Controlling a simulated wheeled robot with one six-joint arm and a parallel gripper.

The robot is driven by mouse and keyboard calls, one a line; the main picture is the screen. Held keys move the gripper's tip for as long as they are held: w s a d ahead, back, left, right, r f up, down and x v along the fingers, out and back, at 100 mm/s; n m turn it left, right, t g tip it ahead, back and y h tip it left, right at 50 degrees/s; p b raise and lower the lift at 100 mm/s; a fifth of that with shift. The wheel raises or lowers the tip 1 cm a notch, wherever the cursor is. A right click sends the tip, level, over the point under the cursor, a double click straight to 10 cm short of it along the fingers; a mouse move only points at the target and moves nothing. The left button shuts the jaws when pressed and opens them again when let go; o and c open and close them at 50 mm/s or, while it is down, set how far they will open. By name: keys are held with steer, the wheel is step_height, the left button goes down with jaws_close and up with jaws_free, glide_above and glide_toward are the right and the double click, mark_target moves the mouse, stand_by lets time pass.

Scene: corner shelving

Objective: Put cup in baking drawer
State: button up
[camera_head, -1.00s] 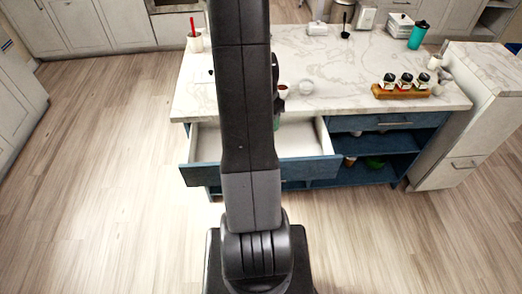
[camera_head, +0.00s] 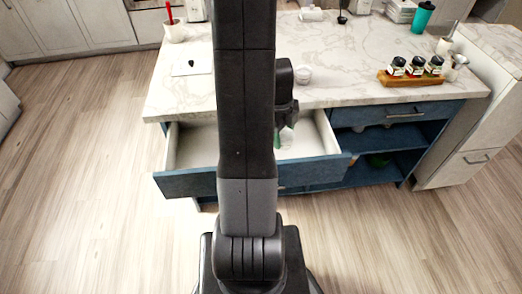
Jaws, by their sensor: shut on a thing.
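The blue-fronted drawer (camera_head: 318,172) under the marble counter is pulled open, and its pale inside shows on both sides of my arm. My gripper (camera_head: 287,122) is over the right part of the open drawer, partly hidden behind my arm. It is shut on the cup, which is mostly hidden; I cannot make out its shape. A small pale green patch (camera_head: 285,139) shows just below the gripper, and I cannot tell whether it is part of the cup or something in the drawer.
On the counter (camera_head: 345,55) stand a small white bowl (camera_head: 304,74), a wooden rack of spice jars (camera_head: 412,79), a teal tumbler (camera_head: 422,16) and a white pot (camera_head: 175,32) with a red utensil. Open shelves (camera_head: 395,142) are right of the drawer. The floor in front is clear.

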step_height(320, 180, down, 9)
stand_by(0.5)
steer(key=shift+f+b, duration=0.15)
steer(key=shift+b, duration=0.3)
steer(key=o, duration=1)
steer(key=shift+o, duration=0.2)
steer(key=r, duration=0.4)
steer(key=a+r+p, duration=0.1)
steer(key=r, duration=0.3)
steer(key=w+r, duration=0.1)
steer(key=r, duration=0.3)
steer(key=shift+w+a+r, duration=0.1)
steer(key=shift+a, duration=0.1)
